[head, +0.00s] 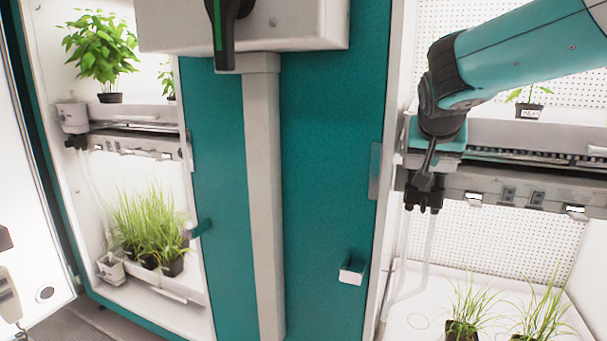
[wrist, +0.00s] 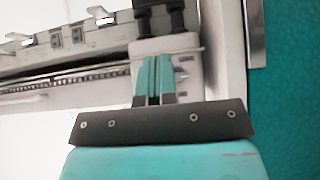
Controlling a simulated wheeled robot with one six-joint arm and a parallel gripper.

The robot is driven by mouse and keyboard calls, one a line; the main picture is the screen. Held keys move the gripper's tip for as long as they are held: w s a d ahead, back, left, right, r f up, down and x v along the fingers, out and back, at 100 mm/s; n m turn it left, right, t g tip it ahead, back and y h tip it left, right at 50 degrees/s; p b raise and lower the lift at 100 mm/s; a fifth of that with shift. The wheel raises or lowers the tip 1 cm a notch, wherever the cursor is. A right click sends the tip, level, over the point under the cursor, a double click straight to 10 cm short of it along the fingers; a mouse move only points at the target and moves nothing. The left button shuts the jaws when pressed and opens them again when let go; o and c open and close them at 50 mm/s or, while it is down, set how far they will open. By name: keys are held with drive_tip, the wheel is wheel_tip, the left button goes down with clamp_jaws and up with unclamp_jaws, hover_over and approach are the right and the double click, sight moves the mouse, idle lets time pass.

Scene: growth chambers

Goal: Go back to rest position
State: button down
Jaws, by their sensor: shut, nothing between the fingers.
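My gripper (wrist: 153,78) shows in the wrist view with its two teal fingers together and nothing between them. The fingertips are in front of a pale block at the end of a shelf, below two black fittings (wrist: 160,18). I cannot tell whether they touch the block. In the head view my arm reaches in from the upper right to the left end of the right chamber's upper shelf (head: 530,185). The fingertips cannot be made out clearly there.
Black fittings (head: 424,196) with clear tubes hang just below my wrist. A potted plant (head: 528,112) stands on the upper shelf, and grassy plants (head: 463,315) stand below. A teal panel (head: 325,200) borders the chamber on the left. The left chamber holds more plants (head: 100,50).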

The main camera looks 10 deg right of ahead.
drive_tip(key=s+a+f+n+g+y+p, duration=0.3)
drive_tip(key=s+a+n+y, duration=0.35)
drive_tip(key=s+a, duration=0.65)
drive_tip(key=s+a+f+n+g+y+p, duration=0.1)
drive_tip(key=s+a+n+g, duration=0.1)
drive_tip(key=s, duration=0.6)
drive_tip(key=s+a+f+n+g+y+p, duration=0.1)
drive_tip(key=s+a+n+g+p, duration=0.1)
drive_tip(key=s+a+n, duration=0.3)
drive_tip(key=s+a, duration=0.2)
drive_tip(key=s, duration=0.2)
drive_tip(key=shift+s+a+y, duration=0.2)
drive_tip(key=shift+y, duration=0.15)
